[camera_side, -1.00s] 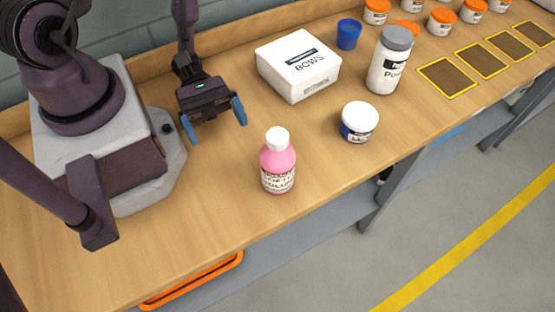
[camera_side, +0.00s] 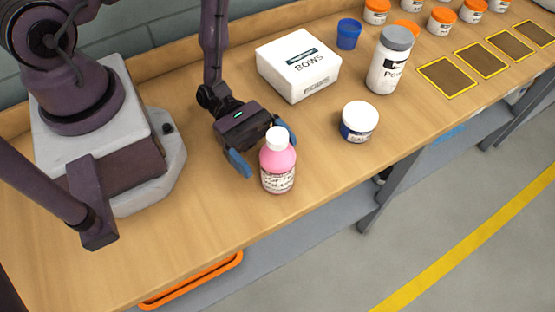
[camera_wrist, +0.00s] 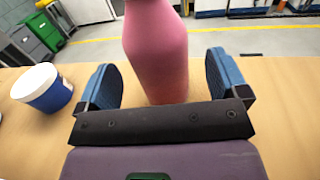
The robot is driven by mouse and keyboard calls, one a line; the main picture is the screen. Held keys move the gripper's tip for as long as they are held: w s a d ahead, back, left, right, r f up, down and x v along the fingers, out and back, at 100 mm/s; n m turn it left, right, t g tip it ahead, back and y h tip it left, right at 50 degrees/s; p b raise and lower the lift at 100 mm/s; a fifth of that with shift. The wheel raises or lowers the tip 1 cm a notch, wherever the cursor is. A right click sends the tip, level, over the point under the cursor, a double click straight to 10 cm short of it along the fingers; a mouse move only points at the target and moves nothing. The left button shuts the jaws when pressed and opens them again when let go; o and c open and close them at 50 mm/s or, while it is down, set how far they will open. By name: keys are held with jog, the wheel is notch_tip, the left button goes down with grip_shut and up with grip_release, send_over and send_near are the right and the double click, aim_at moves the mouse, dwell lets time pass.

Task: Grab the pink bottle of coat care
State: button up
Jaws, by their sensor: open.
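The pink bottle (camera_side: 277,165) with a white cap and a white label stands upright on the wooden bench, near its front edge. My gripper (camera_side: 264,148) is open and low over the bench, right behind the bottle, with its blue fingers pointing toward it. In the wrist view the bottle (camera_wrist: 157,50) stands between and just ahead of the two fingers of my gripper (camera_wrist: 166,84), with a gap on each side. Its cap is out of the wrist view. In the side view the bottle partly hides the right finger.
A white jar with a blue label (camera_side: 359,122) stands to the right; it also shows left in the wrist view (camera_wrist: 43,88). A white BOWS box (camera_side: 298,66), a grey-lidded container (camera_side: 390,60) and a blue cup (camera_side: 348,34) stand farther back. The bench left of the bottle is clear.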

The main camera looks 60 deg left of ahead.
aim_at(277, 162)
jog(key=d, duration=0.3)
jog(key=shift+w+d, duration=0.15)
jog(key=shift+w, duration=0.2)
jog(key=c, duration=1.1)
jog(key=shift+c, duration=0.3)
